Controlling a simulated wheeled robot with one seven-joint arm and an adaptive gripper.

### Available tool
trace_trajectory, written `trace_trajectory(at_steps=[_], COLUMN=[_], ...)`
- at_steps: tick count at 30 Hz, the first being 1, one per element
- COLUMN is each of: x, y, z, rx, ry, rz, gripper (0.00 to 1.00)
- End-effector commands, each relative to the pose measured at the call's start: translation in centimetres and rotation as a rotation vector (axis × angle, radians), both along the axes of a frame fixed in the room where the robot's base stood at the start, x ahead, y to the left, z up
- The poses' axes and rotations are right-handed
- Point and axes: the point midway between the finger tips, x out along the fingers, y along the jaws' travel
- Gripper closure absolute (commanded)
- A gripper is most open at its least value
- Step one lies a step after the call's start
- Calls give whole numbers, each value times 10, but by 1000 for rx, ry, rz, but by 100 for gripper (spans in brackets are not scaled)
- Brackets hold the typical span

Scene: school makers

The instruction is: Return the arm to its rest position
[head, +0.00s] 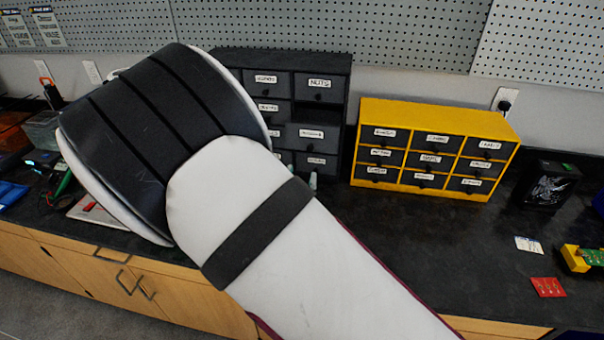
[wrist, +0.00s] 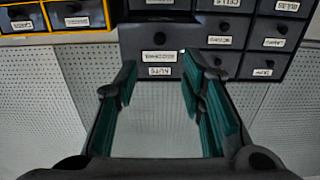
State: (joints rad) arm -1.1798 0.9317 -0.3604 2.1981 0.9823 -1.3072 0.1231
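My arm (head: 290,250) stretches across the head view from the lower right to the upper left, over the counter. Its thick dark end hides my gripper in that view. In the wrist view my gripper (wrist: 162,85) shows two fingers with green pads, spread wide apart with nothing between them. The fingers point at the black drawer cabinet (wrist: 225,25), which appears upside down there. One labelled drawer (wrist: 158,38) seems to stand out from the cabinet front. Whether the fingers touch it I cannot tell, but a gap seems to show.
The black cabinet (head: 337,68) stands against the pegboard wall, partly behind my arm. A yellow cabinet (head: 360,150) with several black drawers stands to its right. A black box (head: 548,186), a red card (head: 547,287) and a white card (head: 529,244) lie farther right. Tools clutter the left counter.

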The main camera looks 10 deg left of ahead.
Motion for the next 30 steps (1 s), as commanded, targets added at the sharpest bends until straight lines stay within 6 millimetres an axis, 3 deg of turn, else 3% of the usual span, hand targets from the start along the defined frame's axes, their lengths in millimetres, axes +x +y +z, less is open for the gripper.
trace_trajectory(at_steps=[12, 17, 24, 30], x=[0, 9, 30, 26], y=[0, -8, -37, -63], z=[0, 5, 28, 64], rx=[1, 39, 194, 298], ry=[1, 60, 324, 521], rz=[0, -15, -21, 31], gripper=[63, 63, 63, 63])
